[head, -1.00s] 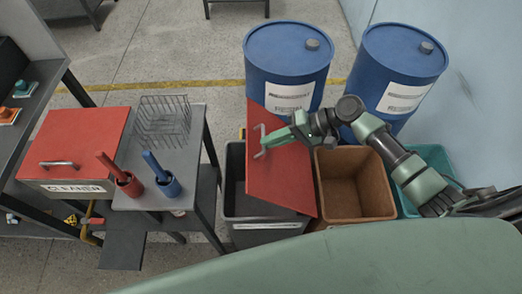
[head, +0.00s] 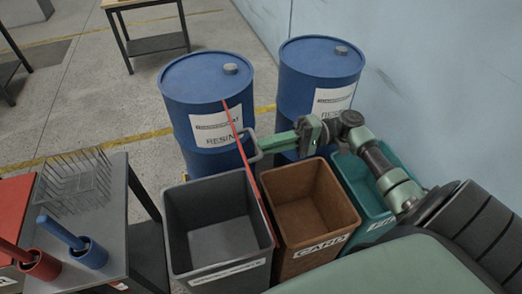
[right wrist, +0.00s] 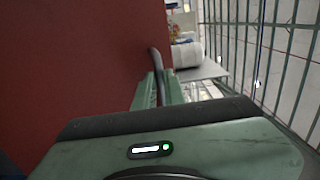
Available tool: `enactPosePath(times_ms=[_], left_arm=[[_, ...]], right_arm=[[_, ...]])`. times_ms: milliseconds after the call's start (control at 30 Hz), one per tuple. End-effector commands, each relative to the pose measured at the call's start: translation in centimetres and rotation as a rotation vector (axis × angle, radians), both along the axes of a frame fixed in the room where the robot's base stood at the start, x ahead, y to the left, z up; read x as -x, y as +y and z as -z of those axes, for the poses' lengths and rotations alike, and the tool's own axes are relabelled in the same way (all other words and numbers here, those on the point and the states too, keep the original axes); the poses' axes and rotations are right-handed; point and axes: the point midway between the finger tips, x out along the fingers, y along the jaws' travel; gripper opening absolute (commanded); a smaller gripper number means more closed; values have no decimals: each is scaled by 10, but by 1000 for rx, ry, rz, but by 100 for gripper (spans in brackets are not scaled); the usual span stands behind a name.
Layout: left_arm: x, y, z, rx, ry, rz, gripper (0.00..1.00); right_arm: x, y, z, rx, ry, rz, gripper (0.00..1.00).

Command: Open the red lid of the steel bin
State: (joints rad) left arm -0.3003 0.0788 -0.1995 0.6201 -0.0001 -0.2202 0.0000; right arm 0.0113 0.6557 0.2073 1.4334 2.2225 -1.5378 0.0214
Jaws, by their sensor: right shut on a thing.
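The steel bin (head: 168,228) is a grey open-topped box below the left blue drum, with a white label on its front. Its red lid (head: 249,165) stands about upright along the bin's right side and shows nearly edge-on. The bin's dark empty inside is in view. My right gripper (head: 262,146) is shut on the lid's grey handle (head: 248,137), on the lid's right face. In the right wrist view the red lid (right wrist: 70,70) fills the left, and the handle (right wrist: 155,60) runs between the fingers (right wrist: 158,90). My left gripper is not in view.
A brown bin (head: 345,215) and a teal bin (head: 352,188) stand to the right. Blue drums (head: 205,95) (head: 320,75) stand behind. A grey table (head: 115,215) with a wire basket (head: 75,182) and red and blue holders is at left. A wall is at right.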

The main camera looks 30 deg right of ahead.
Motion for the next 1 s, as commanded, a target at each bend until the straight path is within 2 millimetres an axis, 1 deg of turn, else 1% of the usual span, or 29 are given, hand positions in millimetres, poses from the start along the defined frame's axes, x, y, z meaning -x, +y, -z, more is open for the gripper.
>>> enactPosePath(times_ms=[367,400,467,500,767,833,933,1000], left_arm=[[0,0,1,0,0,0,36],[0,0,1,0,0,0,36],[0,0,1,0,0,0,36],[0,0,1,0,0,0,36],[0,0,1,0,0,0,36],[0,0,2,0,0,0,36],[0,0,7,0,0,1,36],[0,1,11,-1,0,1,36]], right_arm=[[1,-1,1,-4,1,-3,0],[1,-1,1,-3,1,-3,13],[1,-1,1,-3,1,-3,30],[1,-1,1,-3,1,-3,33],[1,-1,1,-4,1,-1,33],[1,-4,1,-3,1,-1,33],[4,-14,3,-3,2,1,33],[7,-25,4,-3,1,2,33]])
